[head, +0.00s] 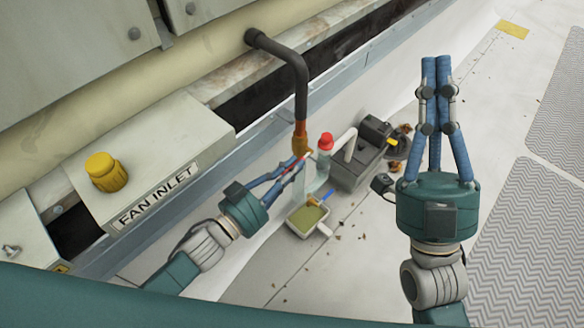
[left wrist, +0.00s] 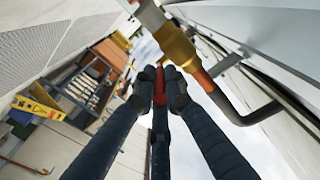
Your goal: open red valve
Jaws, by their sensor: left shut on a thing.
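The red valve handle (left wrist: 160,86) sits between the fingertips of my left gripper (left wrist: 160,84) in the left wrist view, just below a brass valve body (left wrist: 175,45). In the head view the brass fitting (head: 300,142) is at the lower end of a dark bent pipe, and my left gripper (head: 300,164) reaches it from the lower left. That gripper is shut on the handle, and the fingers hide most of it. My right gripper (head: 435,60) points up at the right, its fingertips together, empty and away from the valve.
A yellow knob (head: 106,172) stands on the fan inlet box (head: 150,150) at left. Below the valve are a red-capped bottle (head: 325,143), a tray with greenish contents (head: 305,218) and a dark grey machine (head: 360,155). Grey mats (head: 530,235) lie at right.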

